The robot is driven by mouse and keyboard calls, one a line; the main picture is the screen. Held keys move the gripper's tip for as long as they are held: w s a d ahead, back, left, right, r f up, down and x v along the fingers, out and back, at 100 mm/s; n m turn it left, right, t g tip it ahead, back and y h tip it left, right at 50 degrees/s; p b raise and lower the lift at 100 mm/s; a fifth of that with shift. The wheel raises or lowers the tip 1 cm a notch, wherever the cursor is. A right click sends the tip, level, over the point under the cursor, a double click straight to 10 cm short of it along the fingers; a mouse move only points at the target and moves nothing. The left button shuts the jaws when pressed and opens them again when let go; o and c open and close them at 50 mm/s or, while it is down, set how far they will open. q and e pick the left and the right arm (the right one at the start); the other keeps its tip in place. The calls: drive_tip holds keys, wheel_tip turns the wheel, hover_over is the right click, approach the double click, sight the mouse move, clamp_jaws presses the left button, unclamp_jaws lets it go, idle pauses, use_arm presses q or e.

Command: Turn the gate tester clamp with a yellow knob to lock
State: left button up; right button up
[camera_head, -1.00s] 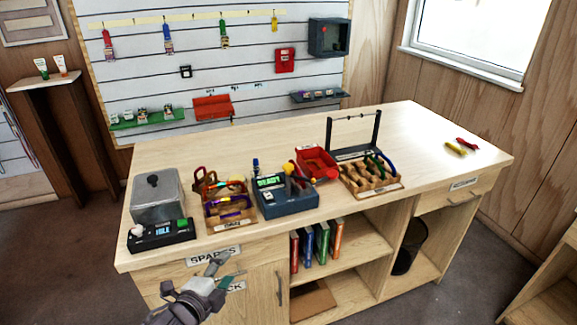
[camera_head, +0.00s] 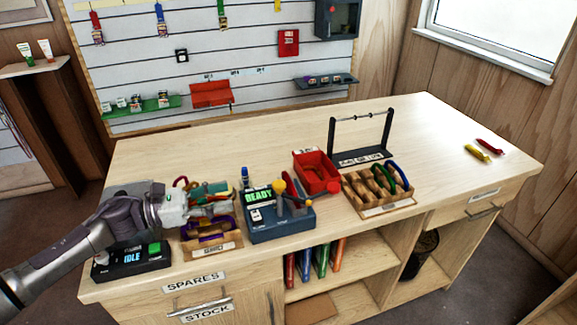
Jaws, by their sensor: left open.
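The gate tester (camera_head: 268,231) is a blue box on the bench with a lit green READY screen. Its clamp has a yellow knob (camera_head: 279,187) standing up on a post on the box top. My left gripper (camera_head: 232,199) is open and above the wooden tray (camera_head: 217,250), to the left of the tester. Its fingers point right toward the tester and are apart from the knob. The gripper hides part of the tray's colored carabiners. My right gripper is not in view.
A black device reading IDLE (camera_head: 130,263) stands front left, partly behind my left arm. A red bin (camera_head: 318,174) and a wooden rack of carabiners (camera_head: 385,207) stand right of the tester. A dark stand (camera_head: 360,156) is behind the rack. The back of the bench is clear.

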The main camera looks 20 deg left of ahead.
use_arm(q)
drive_tip(key=shift+w+d+r, duration=0.1)
drive_tip(key=shift+w+r, duration=0.05)
drive_tip(key=shift+w, duration=0.15)
drive_tip(key=p, duration=0.3)
approach(279, 183)
drive_tip(key=d, duration=0.2)
drive_tip(key=x, duration=0.2)
drive_tip(key=p+x, duration=0.1)
drive_tip(key=x, duration=0.1)
drive_tip(key=w+p+x, duration=0.1)
drive_tip(key=x, duration=0.2)
drive_tip(key=shift+a+r, duration=0.1)
drive_tip(key=shift+a, duration=0.25)
drive_tip(key=shift+w+d+p, duration=0.15)
drive_tip(key=shift+d+p, duration=0.15)
drive_tip(key=shift+p, duration=0.1)
drive_tip(key=shift+w+d, duration=0.15)
drive_tip(key=shift+d, duration=0.05)
drive_tip(key=shift+w+d, duration=0.1)
drive_tip(key=shift+d, duration=0.05)
drive_tip(key=c, duration=0.8)
clamp_jaws()
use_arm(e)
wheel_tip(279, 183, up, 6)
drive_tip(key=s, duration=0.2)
